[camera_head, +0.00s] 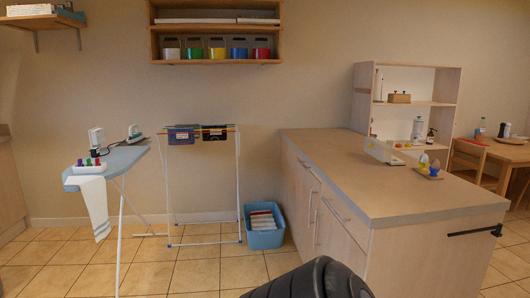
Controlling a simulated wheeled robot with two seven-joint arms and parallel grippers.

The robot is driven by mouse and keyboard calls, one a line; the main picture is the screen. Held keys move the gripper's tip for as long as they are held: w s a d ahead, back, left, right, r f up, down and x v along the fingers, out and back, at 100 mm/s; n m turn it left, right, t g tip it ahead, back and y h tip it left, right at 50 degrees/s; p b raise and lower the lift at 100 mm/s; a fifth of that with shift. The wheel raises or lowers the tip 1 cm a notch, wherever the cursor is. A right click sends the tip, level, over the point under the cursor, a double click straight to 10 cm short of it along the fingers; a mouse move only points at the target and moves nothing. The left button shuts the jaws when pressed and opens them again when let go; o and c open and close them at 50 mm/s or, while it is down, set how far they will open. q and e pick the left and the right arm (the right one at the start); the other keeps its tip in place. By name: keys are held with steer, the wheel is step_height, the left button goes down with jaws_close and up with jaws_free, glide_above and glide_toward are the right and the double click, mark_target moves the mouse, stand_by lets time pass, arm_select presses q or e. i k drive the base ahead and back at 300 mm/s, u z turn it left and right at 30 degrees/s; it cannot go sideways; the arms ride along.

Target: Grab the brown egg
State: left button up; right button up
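On the wooden counter (380,185) at the right, a small dark stand carries two small egg-like shapes. The nearer one looks brown-orange (435,165) and sits above something bluish. The other, a paler egg shape (424,158), stands just left of it on a yellow base. They are small, so I cannot be sure which is the brown egg. Neither of my grippers shows in this view. A dark ribbed shape, apparently part of my own body, shows at the bottom centre, well short of the eggs.
A dark bar (475,232) juts from the counter's near end. An ironing board (110,165), drying rack (203,180) and blue basket (264,238) stand left. The counter's near top is clear.

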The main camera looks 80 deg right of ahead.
mark_target(435, 164)
steer(key=z, duration=3.75)
steer(key=i, duration=0.5)
steer(key=z, duration=0.1)
